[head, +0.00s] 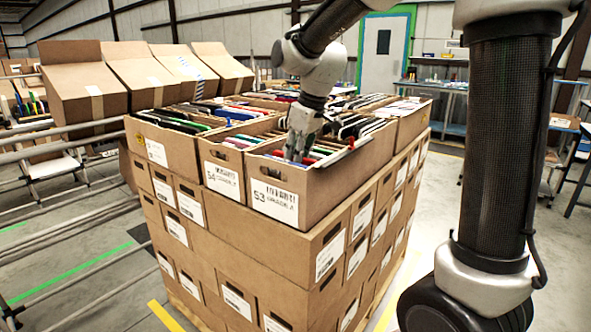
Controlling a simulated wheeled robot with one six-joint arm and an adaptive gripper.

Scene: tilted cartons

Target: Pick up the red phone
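My gripper (299,148) points down into the open front carton marked S3 (275,201). Its fingertips are among thin phone-like items standing on edge there. Reddish edges (318,154) show close beside the fingers, but they are too small to tell which one is the red phone. The fingers partly hide the items behind and below them. I cannot tell whether the fingers are apart or closed on something.
A carton marked S4 (222,170) stands left of S3, with more packed cartons behind. They top a tall stack of closed cartons (325,255). Metal rails (70,200) and tilted cartons (82,80) are at left.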

